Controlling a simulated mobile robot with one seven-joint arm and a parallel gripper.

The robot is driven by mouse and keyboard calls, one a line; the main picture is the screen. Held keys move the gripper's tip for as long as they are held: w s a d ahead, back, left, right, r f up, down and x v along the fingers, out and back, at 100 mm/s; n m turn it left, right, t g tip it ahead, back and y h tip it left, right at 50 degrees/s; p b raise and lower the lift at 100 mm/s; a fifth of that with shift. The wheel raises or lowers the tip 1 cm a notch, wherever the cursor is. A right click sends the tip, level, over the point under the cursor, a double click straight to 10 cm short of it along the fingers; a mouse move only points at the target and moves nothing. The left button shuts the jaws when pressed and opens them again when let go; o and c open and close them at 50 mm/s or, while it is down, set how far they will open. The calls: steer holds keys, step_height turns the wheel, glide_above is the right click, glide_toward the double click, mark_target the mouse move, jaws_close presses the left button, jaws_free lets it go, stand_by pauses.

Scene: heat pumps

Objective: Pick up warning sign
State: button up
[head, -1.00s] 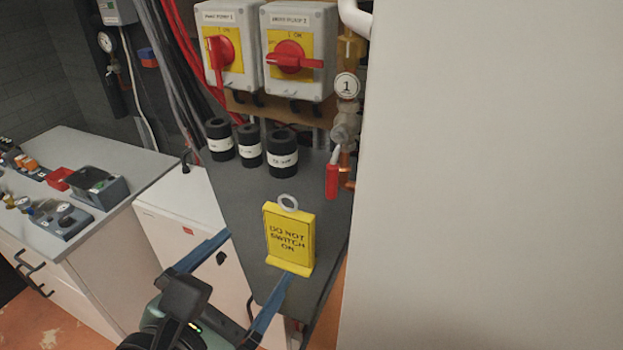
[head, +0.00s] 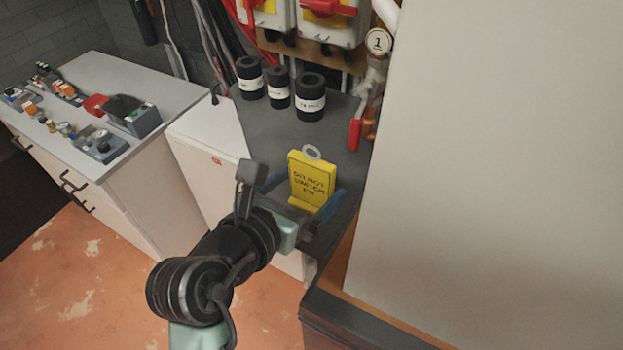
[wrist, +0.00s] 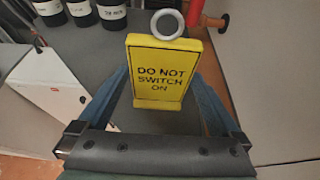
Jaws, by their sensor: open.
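The warning sign (head: 313,178) is a yellow plate reading "DO NOT SWITCH ON" with a grey ring on top. It stands upright on a dark grey worktop, and it also shows in the wrist view (wrist: 161,72). My gripper (head: 305,192) is open, its blue fingers on either side of the sign. In the wrist view my gripper (wrist: 163,95) has one finger left of the sign and one right, with visible gaps.
Several black cylinders with white labels (head: 310,97) stand behind the sign on the worktop (head: 265,135). A red-handled valve (head: 355,134) is at its right. A large pale wall panel (head: 500,170) borders the right side. A white counter (head: 70,130) with small parts is at left.

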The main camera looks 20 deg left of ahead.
mark_target(319, 177)
steer(key=p+x, duration=0.1)
steer(key=x, duration=0.3)
steer(key=shift+w, duration=0.15)
steer(key=shift+c, duration=0.2)
steer(key=c, duration=1)
steer(key=shift+c, duration=0.2)
steer(key=shift+r, duration=0.1)
step_height(319, 177, up, 18)
steer(key=shift+b, duration=0.45)
